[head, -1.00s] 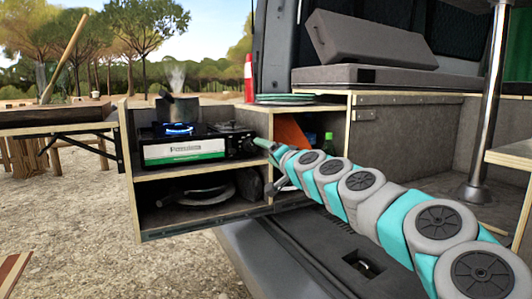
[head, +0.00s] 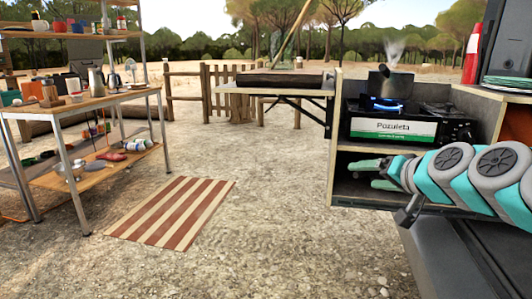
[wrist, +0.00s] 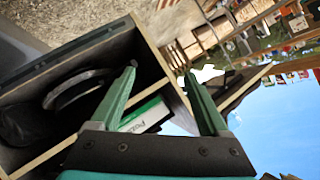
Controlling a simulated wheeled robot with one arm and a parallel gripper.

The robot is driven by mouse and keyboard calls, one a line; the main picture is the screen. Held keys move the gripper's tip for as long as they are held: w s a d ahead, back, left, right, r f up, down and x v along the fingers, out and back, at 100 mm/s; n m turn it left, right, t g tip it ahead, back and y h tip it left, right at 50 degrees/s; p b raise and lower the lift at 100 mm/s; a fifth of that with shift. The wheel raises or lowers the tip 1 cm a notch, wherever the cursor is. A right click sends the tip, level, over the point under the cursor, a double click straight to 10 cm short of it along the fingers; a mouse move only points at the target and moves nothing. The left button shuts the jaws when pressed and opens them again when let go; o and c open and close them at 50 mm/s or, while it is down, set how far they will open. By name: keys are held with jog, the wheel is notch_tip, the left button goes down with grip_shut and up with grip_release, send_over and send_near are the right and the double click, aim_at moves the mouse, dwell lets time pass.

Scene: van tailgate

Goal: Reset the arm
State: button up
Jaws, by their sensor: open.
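My gripper (head: 376,174) is at the right of the head view, in front of the lower shelf of the wooden kitchen box (head: 336,120). Its green fingers are spread apart with nothing between them. In the wrist view my gripper (wrist: 160,72) is also open and empty, with the tilted box behind it. My arm stretches in from the right edge of the head view. It hides part of the lower shelf.
A camping stove (head: 402,125) with a blue flame carries a steaming pot (head: 392,84) close above my gripper. Loaded shelving (head: 100,100) is at left; a striped mat (head: 170,212) lies on open gravel.

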jog(key=s+a+f+n+g+p, duration=0.2)
jog(key=s+a+f+n+g, duration=0.2)
jog(key=s+a+f+g, duration=0.7)
jog(key=s+d+f+g+h+p, duration=0.1)
jog(key=s+f, duration=0.3)
jog(key=s, duration=0.8)
jog(key=s+d+f+g+h+p, duration=0.1)
jog(key=s+f, duration=0.4)
jog(key=s, duration=0.7)
jog(key=shift+s+d+f+g+h, duration=0.15)
jog(key=shift+s+d+g+h, duration=0.15)
jog(key=shift+g+h, duration=0.55)
